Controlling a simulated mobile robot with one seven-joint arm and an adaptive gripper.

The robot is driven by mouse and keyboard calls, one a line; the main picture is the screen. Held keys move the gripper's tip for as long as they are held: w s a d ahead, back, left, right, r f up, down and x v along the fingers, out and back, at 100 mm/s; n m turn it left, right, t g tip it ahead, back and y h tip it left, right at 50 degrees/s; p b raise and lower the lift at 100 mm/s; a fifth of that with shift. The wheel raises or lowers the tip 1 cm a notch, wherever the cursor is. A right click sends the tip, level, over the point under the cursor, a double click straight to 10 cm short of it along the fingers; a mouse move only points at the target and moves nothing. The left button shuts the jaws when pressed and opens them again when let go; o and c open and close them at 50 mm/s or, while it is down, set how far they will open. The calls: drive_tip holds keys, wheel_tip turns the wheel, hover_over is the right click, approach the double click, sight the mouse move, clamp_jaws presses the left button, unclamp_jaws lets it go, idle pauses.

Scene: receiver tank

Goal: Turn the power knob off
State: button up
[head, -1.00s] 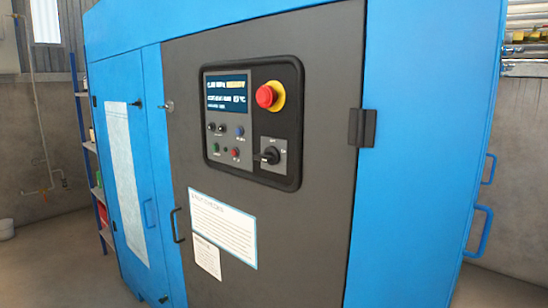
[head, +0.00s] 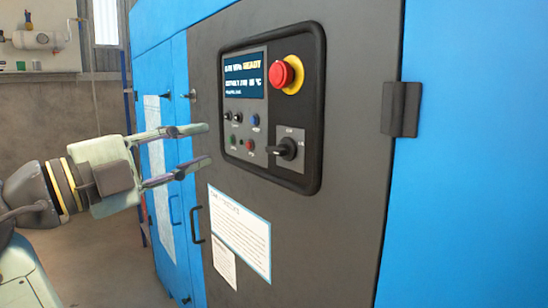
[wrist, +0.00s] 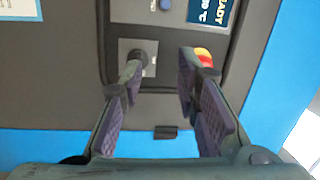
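The power knob (head: 285,149) is a black rotary knob on a grey plate at the lower right of the control panel (head: 314,120). Its handle points left in the head view. My gripper (head: 207,144) is open and empty, left of the knob and apart from it in the head view, fingers pointing toward the panel side. In the wrist view the knob (wrist: 138,56) shows just beyond the tip of the left finger, partly covered by it. The open gap between the fingertips (wrist: 162,62) lies to the right of the knob there.
A red emergency button (head: 280,75) on a yellow collar sits above the knob; the right finger partly hides it in the wrist view. Small buttons and a lit display (head: 244,76) reading READY are left of it. A door hinge (head: 402,109) and door handle (head: 196,225) stick out.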

sight(272, 152)
drive_tip(key=w+d+m+g, duration=0.1)
drive_tip(key=d, duration=0.2)
drive_tip(key=w+d+f+m+p, duration=0.1)
drive_tip(key=w+d, duration=0.1)
drive_tip(key=d, duration=0.2)
drive_tip(key=w+d+g, duration=0.1)
drive_tip(key=w+d, duration=0.1)
drive_tip(key=d, duration=0.2)
drive_tip(key=shift+d+f+m+g+p, duration=0.2)
drive_tip(key=shift+f+m+g+p, duration=0.1)
drive_tip(key=shift+f+m+p, duration=0.1)
clamp_jaws()
